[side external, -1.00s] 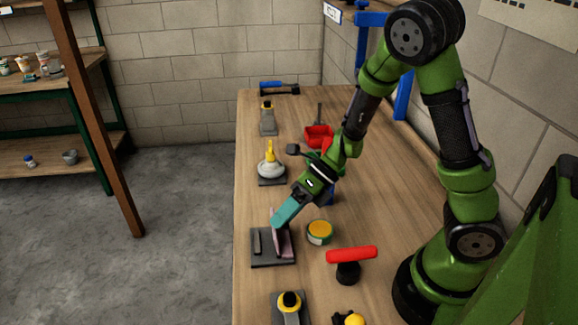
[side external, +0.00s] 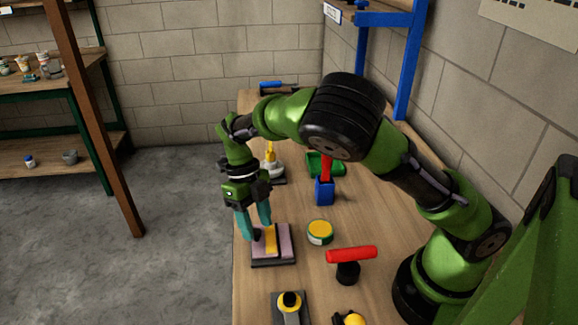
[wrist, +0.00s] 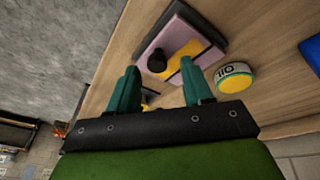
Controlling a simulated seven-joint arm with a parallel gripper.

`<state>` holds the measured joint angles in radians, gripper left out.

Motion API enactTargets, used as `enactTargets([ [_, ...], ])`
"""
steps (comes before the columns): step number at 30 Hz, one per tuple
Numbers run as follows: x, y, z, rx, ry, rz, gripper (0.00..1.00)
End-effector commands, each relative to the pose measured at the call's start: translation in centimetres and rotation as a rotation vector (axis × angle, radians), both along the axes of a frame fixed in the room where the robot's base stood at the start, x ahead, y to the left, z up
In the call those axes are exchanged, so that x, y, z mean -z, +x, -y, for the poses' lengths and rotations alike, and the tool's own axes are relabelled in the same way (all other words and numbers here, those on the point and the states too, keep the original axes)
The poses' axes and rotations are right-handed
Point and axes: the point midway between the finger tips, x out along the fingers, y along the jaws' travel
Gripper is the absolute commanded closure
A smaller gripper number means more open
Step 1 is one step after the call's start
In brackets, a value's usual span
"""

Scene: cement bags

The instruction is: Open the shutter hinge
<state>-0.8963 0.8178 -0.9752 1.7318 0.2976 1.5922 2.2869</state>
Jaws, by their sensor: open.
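The shutter hinge (side external: 286,243) lies on the bench with a dark base, a mauve panel crossed by a yellow stripe, and a black knob. In the side view its panel looks flat over the base. The wrist view shows the panel (wrist: 182,33), with the black knob (wrist: 157,61) near its edge. My gripper (side external: 257,229) is open, with teal fingers pointing down at the panel's left side. In the wrist view the knob appears between the open fingertips (wrist: 160,66). I cannot tell whether the fingers touch it.
A green-and-yellow round tin (side external: 320,232) stands right of the hinge. A red-handled tool (side external: 351,255) is nearer the front. The bench's left edge is close to my gripper.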

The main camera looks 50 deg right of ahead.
Motion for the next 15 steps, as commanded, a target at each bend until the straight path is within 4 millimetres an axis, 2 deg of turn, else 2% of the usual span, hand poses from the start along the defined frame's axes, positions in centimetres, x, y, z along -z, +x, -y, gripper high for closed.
enactTargets([
  [5, 0.8, 0.8, -0.6, 0.001, -0.119, -0.114, 0.5],
  [6, -0.3, 1.2, -0.6, 0.003, -0.107, -0.105, 0.5],
  [15, -5.8, 3.4, -0.5, 0.003, -0.103, -0.103, 0.5],
])
